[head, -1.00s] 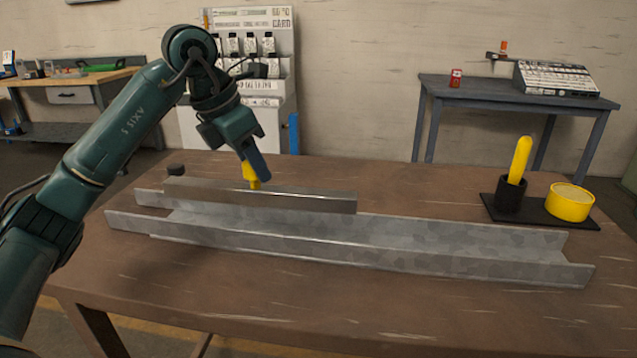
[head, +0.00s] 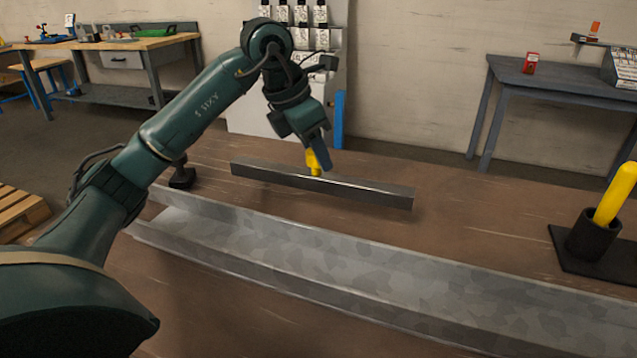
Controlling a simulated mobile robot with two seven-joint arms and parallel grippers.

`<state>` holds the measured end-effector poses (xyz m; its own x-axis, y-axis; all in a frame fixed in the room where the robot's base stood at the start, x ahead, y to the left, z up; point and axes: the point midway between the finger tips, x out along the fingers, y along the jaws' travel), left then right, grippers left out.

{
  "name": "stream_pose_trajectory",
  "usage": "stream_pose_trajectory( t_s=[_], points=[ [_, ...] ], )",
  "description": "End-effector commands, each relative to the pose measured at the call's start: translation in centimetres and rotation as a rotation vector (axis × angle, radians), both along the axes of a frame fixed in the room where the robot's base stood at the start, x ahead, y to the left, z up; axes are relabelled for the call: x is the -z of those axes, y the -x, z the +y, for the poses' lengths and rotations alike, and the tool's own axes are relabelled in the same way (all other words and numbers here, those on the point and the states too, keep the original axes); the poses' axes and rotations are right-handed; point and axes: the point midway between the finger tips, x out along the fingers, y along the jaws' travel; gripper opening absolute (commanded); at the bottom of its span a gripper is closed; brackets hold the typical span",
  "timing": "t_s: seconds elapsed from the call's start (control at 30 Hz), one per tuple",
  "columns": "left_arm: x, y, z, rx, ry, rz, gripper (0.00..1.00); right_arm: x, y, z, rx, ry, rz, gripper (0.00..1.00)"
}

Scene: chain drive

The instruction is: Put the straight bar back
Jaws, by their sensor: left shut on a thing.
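The straight bar (head: 370,193) is a long grey metal bar, seen in the head view behind the channel. My left gripper (head: 317,160) is above the middle of the bar, pointing down and shut on it. A yellow piece (head: 313,162) shows at the grip; I cannot tell whether it belongs to the bar or the gripper. I cannot tell whether the bar touches the table or hangs just above it. The right gripper is not in view.
A long grey metal channel (head: 350,275) lies across the table (head: 470,215) in front of the bar. A small black object (head: 182,177) stands left of the bar. A black holder (head: 592,238) with a yellow handle (head: 615,195) stands at right. Table around the bar's right end is clear.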

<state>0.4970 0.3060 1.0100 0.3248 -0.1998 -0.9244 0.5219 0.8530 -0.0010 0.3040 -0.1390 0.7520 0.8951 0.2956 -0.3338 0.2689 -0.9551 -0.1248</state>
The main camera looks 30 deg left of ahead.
Motion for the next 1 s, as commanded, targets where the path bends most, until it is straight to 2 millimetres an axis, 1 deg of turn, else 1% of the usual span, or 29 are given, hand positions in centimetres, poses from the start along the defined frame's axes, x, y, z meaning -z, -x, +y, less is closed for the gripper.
stream_pose_trajectory(
  t_s=[0.1, 0.27, 0.4, 0.5, 0.83, 0.87, 1.0],
  points=[
    [1.0, 0.0, 0.0, -0.001, 0.001, -0.007, 0.0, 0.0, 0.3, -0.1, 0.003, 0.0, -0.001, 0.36],
    [1.9, 0.0, 0.0, -0.001, 0.002, -0.007, 0.0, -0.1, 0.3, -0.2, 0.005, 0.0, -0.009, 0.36],
    [3.8, 0.0, 0.0, -0.001, 0.001, -0.005, 0.0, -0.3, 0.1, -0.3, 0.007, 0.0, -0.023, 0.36],
    [4.8, 0.0, 0.0, -0.001, 0.001, -0.007, 0.0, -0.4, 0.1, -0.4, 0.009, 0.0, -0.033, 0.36],
    [5.1, -0.1, 0.0, -0.001, 0.001, -0.01, 0.0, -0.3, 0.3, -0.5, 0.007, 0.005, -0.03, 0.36],
    [5.3, 0.0, 0.0, -0.001, -0.001, -0.003, 0.34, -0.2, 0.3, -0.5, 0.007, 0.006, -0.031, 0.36],
    [5.3, 0.0, 0.0, -0.001, -0.001, -0.003, 0.45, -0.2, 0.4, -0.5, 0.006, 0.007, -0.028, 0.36]
  ],
)
